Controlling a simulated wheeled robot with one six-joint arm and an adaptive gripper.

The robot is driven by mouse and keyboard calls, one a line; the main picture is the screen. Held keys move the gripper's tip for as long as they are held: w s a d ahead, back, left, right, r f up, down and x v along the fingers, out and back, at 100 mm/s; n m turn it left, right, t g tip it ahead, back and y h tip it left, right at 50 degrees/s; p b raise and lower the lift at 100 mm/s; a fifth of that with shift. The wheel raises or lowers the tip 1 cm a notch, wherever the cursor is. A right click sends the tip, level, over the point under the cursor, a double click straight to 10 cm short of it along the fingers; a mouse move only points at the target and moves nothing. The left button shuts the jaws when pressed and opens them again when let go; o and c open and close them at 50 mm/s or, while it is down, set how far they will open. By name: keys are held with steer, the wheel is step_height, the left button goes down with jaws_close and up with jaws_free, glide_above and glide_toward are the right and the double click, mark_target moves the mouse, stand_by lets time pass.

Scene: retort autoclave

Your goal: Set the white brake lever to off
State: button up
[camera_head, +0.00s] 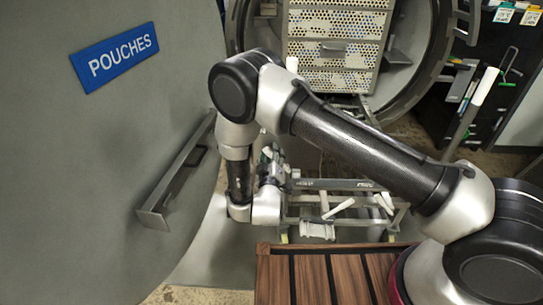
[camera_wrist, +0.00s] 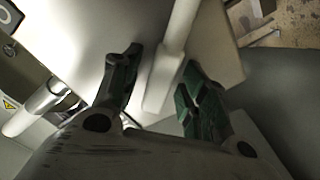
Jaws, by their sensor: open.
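In the wrist view, a long white lever (camera_wrist: 178,42) runs down between the two green-padded fingers of my gripper (camera_wrist: 160,60). The fingers are open, one on each side of the lever, with a visible gap on the right. Whether either finger touches it cannot be told. In the head view, my gripper (camera_head: 271,160) is partly hidden behind my arm, at the left end of a grey metal cart frame. A white handle (camera_head: 338,208) shows on that frame; I cannot tell whether it is the same lever.
A large grey door with a blue POUCHES sign (camera_head: 115,58) and a bar handle (camera_head: 180,175) stands at the left. Behind is a round chamber opening (camera_head: 236,30) holding perforated trays (camera_head: 335,52). A white-gripped lever (camera_head: 484,86) stands at the right. A wooden slatted surface (camera_head: 312,280) lies in front.

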jaws_close()
steer(key=shift+d+r+m, duration=0.3)
steer(key=shift+d+m, duration=0.2)
steer(key=shift+m, duration=0.25)
steer(key=shift+d+r+m, duration=0.3)
steer(key=shift+d+m, duration=0.15)
steer(key=shift+m, duration=0.3)
steer(key=shift+s, duration=0.1)
jaws_free()
steer(key=s, duration=0.7)
steer(key=shift+s, duration=0.25)
